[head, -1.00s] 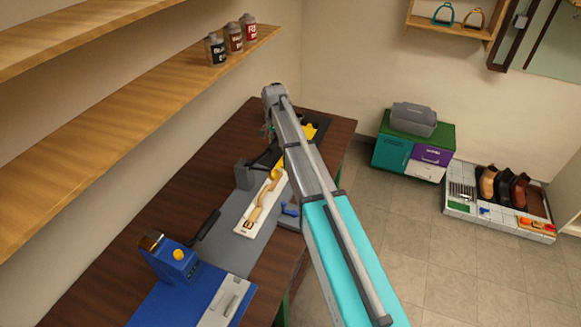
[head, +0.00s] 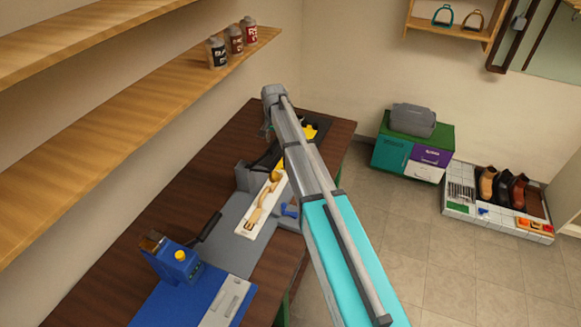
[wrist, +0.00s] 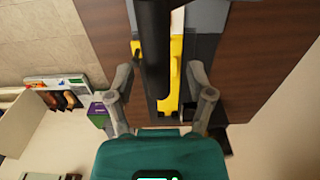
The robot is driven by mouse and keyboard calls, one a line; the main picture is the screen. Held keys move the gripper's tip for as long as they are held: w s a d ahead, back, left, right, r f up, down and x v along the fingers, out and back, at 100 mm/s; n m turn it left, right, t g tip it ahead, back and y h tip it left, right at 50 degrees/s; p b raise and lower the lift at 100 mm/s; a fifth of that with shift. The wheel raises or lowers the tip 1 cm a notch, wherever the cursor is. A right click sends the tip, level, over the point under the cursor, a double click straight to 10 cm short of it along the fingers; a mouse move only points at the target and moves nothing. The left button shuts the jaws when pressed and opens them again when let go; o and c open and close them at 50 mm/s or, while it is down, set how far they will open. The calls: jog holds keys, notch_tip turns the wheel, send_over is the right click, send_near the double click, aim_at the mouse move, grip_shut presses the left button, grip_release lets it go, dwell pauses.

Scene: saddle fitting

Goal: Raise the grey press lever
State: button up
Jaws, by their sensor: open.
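A long dark grey bar, which looks like the press lever (wrist: 153,50), runs down the middle of the wrist view. My gripper (wrist: 160,74) is open, with one finger on each side of the bar and gaps showing between. Whether the bar lies at fingertip depth is hard to tell. In the head view, a dark bar (head: 266,157) slants beside the grey press post (head: 243,176). My arm hides most of the gripper and part of the press there. A yellow part (wrist: 172,75) lies beneath the bar.
A white tray (head: 252,226) with a tan-handled tool lies on the grey bench plate. A blue machine (head: 178,262) with a black handle stands nearer. Wooden shelves (head: 110,120) overhang the left side.

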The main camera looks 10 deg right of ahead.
jog(key=shift+r+p, duration=2.15)
jog(key=shift+r, duration=0.25)
jog(key=shift+s+f, duration=0.1)
